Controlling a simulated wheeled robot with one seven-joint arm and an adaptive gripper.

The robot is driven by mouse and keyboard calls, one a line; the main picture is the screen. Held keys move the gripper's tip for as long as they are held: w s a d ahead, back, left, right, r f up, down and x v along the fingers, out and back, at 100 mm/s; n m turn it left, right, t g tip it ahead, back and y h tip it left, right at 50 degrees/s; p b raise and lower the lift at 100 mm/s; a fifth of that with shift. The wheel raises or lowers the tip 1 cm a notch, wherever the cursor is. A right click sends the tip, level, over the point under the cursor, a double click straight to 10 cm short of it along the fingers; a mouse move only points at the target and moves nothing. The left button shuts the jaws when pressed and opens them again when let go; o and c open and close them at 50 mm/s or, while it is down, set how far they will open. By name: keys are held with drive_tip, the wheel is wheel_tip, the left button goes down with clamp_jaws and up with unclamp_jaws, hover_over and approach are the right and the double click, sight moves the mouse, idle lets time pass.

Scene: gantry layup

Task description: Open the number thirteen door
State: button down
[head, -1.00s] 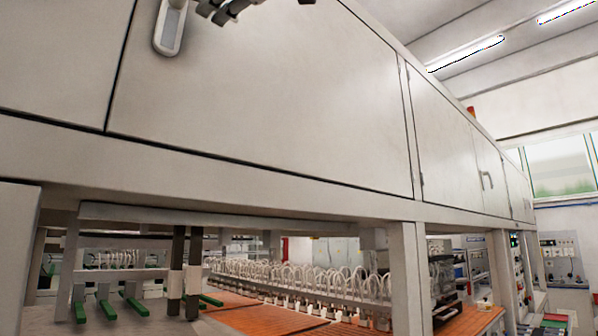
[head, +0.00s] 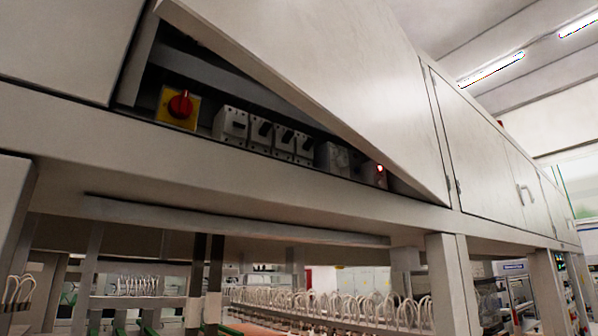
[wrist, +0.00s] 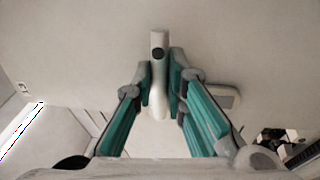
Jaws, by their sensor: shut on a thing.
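The cabinet door (head: 310,60) is a large pale grey panel, swung part way open and hinged on its right side. The gripper and handle are outside the head view. Behind the door, the open gap shows a red rotary switch (head: 180,105) on a yellow plate and several grey breakers (head: 265,133).
A closed cabinet panel (head: 60,45) adjoins on the left. More closed doors (head: 485,150) run along the right, one with a handle (head: 521,194). A beam (head: 230,160) runs below the cabinet, with posts and wired equipment (head: 340,305) under it.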

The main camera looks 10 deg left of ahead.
drive_tip(key=s+d, duration=0.2)
drive_tip(key=d, duration=0.5)
drive_tip(key=s+d+p, duration=0.1)
drive_tip(key=s+d, duration=0.2)
drive_tip(key=d, duration=0.4)
drive_tip(key=shift+d+p, duration=0.25)
drive_tip(key=shift+p, duration=0.05)
drive_tip(key=shift+s, duration=0.1)
drive_tip(key=c, duration=1.6)
unclamp_jaws()
drive_tip(key=shift+f, duration=0.1)
drive_tip(key=v, duration=1.2)
drive_tip(key=shift+d, duration=0.1)
drive_tip(key=shift+c, duration=0.3)
